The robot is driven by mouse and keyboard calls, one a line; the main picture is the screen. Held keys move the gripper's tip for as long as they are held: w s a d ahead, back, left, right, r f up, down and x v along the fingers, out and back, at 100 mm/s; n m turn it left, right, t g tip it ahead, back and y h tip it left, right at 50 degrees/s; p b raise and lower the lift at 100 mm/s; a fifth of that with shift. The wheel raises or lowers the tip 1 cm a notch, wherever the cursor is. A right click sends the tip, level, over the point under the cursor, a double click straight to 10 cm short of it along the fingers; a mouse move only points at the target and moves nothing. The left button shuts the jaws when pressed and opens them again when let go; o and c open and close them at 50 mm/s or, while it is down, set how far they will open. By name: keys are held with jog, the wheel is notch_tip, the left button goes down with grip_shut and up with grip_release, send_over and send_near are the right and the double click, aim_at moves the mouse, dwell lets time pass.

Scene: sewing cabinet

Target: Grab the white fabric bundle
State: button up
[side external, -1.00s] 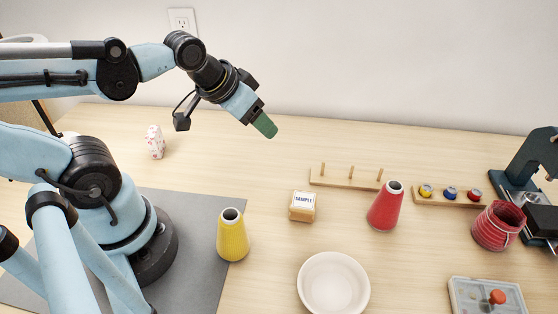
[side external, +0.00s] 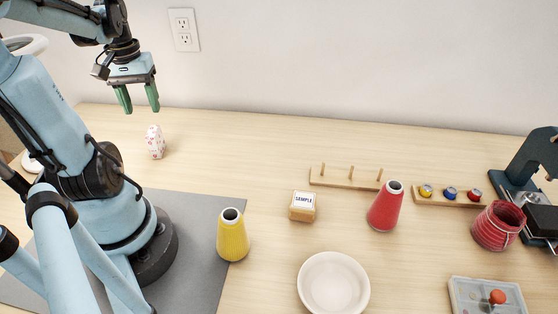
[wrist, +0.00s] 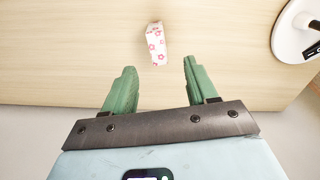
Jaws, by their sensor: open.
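The white fabric bundle (side external: 155,142), with a pink-red floral print, stands on the table at the back left in the side view. In the wrist view the bundle (wrist: 156,43) lies ahead of the fingertips, roughly between their lines. My gripper (side external: 138,108) is open and empty, with its two green fingers pointing down, above and slightly left of the bundle in the side view. The gripper (wrist: 160,65) also shows in the wrist view, with a clear gap between its fingers. The fingers do not touch the bundle.
A yellow thread cone (side external: 232,236), a SAMPLE box (side external: 302,207), a red cone (side external: 386,207) and a white bowl (side external: 333,284) stand to the right. A white round object (wrist: 298,32) sits at the right in the wrist view. The table around the bundle is clear.

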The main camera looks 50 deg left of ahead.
aim_at(156, 141)
jog(key=shift+w+d+f, duration=0.1)
jog(key=shift+f, duration=2.9)
jog(key=shift+w+f, duration=0.1)
jog(key=shift+f, duration=2.9)
jog(key=c, duration=1)
jog(key=shift+r, duration=0.2)
